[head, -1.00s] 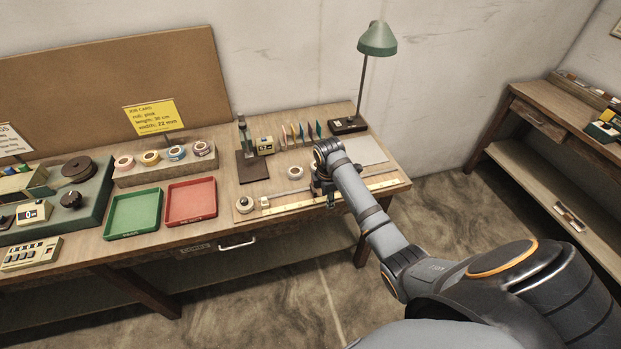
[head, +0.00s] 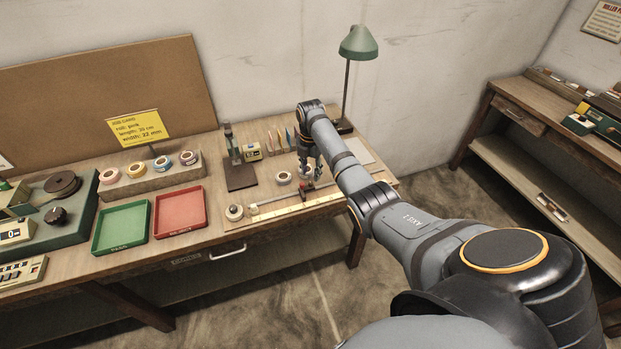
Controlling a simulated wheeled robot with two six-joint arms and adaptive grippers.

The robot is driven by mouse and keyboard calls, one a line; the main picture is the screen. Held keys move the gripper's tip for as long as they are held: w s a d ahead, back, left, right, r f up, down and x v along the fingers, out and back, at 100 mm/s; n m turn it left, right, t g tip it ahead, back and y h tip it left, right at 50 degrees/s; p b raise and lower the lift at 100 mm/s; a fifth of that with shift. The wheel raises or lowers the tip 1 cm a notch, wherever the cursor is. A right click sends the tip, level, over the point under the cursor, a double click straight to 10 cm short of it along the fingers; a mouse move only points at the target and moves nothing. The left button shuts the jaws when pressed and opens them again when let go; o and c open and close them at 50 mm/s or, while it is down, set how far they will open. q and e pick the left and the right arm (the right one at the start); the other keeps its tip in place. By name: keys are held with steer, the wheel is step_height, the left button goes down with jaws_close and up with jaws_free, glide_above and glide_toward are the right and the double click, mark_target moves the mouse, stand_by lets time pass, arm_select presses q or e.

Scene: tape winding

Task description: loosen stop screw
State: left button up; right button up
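My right gripper (head: 311,170) points down over the right part of the measuring jig on the bench. Its two dark fingers look spread apart, with nothing clearly held between them. A small red part (head: 304,187), seemingly on the stop, sits on the jig's rail just below the fingertips; the stop screw itself is too small to make out. A yellow ruler strip (head: 290,206) runs along the jig's front. A pale tape roll (head: 235,212) is at the jig's left end, and another roll (head: 284,178) lies behind the rail. My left gripper is out of view.
A green tray (head: 122,228) and a red tray (head: 180,211) stand left of the jig. A dark-based stand (head: 240,177) is behind it. A green lamp (head: 358,43) rises at the back right, close to my arm. A tape-roll rack (head: 150,182) is farther left.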

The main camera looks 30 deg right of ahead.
mark_target(311, 183)
step_height(311, 183, down, 5)
steer(key=shift+r, duration=0.2)
jaws_close()
